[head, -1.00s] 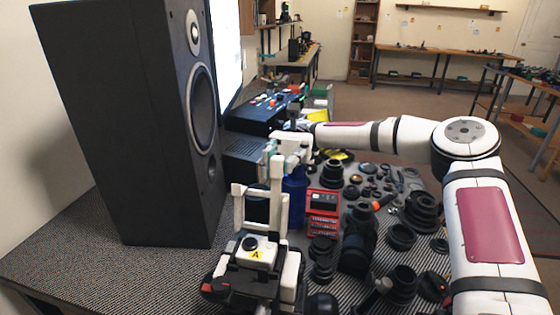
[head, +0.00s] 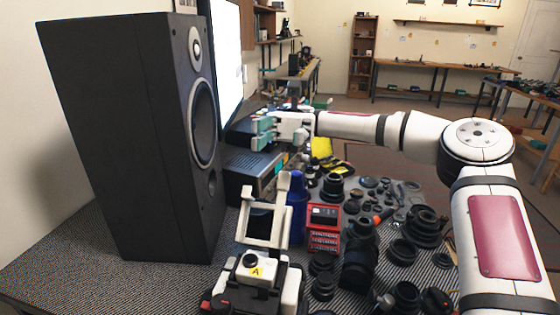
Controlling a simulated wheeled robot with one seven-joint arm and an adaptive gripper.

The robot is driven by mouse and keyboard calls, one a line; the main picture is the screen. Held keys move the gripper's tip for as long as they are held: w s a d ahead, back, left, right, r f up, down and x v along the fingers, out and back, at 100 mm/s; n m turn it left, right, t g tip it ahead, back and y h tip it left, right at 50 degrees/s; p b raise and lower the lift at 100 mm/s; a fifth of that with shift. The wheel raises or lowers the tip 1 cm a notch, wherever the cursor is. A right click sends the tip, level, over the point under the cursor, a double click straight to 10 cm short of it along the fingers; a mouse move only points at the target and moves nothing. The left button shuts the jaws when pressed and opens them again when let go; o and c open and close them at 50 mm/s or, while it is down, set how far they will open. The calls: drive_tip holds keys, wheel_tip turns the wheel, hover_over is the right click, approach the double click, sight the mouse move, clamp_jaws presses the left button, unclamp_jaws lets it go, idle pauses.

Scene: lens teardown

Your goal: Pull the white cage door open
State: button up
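A white cage-like frame (head: 265,241) with two upright posts and a cross-bar stands at the front of the table, behind a small white block with a yellow "A" label (head: 257,268). It leans back, and its opening shows dark. I cannot tell which part of it is the door or how far it is open. My gripper (head: 260,133) is above and behind the frame, clear of the posts. Its teal fingertips point left towards the speaker and look a little apart, with nothing visible between them.
A tall black speaker (head: 130,140) stands close on the left. A blue bottle (head: 297,210) and a red box (head: 323,228) stand right of the frame. Black lens parts (head: 358,262) crowd the table's right side. A dark electronics box (head: 252,172) lies below my gripper.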

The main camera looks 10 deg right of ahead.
drive_tip(key=shift+r, duration=1.2)
